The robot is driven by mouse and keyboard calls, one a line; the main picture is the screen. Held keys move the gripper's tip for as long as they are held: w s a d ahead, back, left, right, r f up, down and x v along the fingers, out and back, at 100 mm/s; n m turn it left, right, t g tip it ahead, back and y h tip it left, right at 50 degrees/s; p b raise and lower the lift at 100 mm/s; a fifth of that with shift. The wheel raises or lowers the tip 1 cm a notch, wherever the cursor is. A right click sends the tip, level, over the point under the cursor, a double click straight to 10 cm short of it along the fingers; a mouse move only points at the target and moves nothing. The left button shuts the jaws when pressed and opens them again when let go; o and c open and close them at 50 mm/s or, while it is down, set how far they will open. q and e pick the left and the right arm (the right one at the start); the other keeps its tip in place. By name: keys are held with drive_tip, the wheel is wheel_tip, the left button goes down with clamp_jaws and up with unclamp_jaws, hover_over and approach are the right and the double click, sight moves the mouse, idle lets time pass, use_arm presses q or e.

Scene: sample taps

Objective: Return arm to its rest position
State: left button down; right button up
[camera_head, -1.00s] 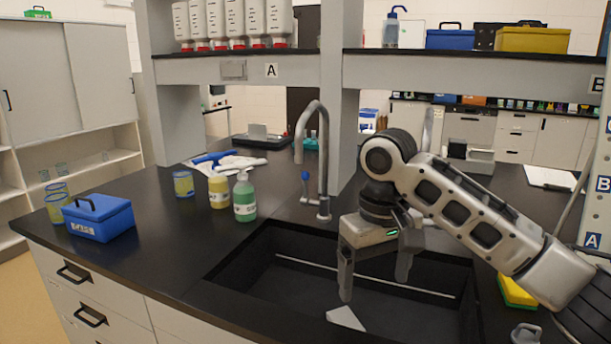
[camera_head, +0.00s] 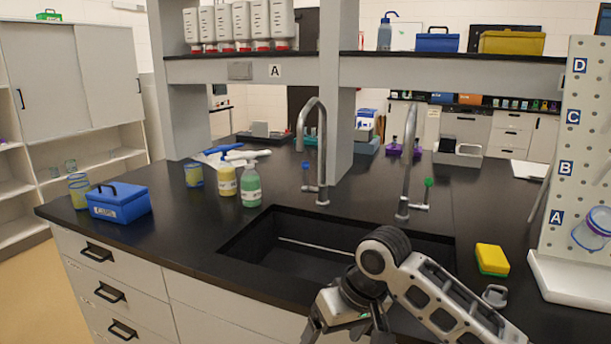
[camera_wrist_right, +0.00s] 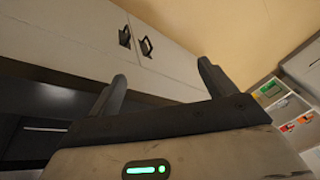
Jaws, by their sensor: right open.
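My right arm (camera_head: 425,290) comes in from the lower right of the head view. Its gripper (camera_head: 343,338) is low at the bottom edge, in front of the sink, with its fingertips partly cut off. In the right wrist view the gripper (camera_wrist_right: 163,85) has its two fingers spread wide with nothing between them. Cabinet drawers with black handles show beyond them. My left gripper is not in view.
The black sink (camera_head: 290,248) lies behind my right arm. Two taps, the left tap (camera_head: 318,150) and the right tap (camera_head: 408,165), rise behind it. A yellow-green sponge (camera_head: 491,259) and a pegboard (camera_head: 575,150) stand right; bottles, including a green bottle (camera_head: 251,186), and a blue box (camera_head: 118,203) left.

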drive_tip(key=s+a+f+m+t+y, duration=0.1)
drive_tip(key=s+f+t, duration=0.15)
drive_tip(key=f, duration=0.45)
drive_tip(key=s+f+m+t+y, duration=0.1)
drive_tip(key=s+f+t+y, duration=0.1)
drive_tip(key=s+f, duration=0.35)
drive_tip(key=s+d+f+t+h, duration=0.3)
drive_tip(key=s+d+f, duration=0.3)
drive_tip(key=s+d, duration=0.5)
drive_tip(key=shift+s+f+t+h, duration=0.15)
drive_tip(key=shift+s+t+h, duration=0.2)
drive_tip(key=shift+t, duration=0.3)
drive_tip(key=shift+w, duration=0.1)
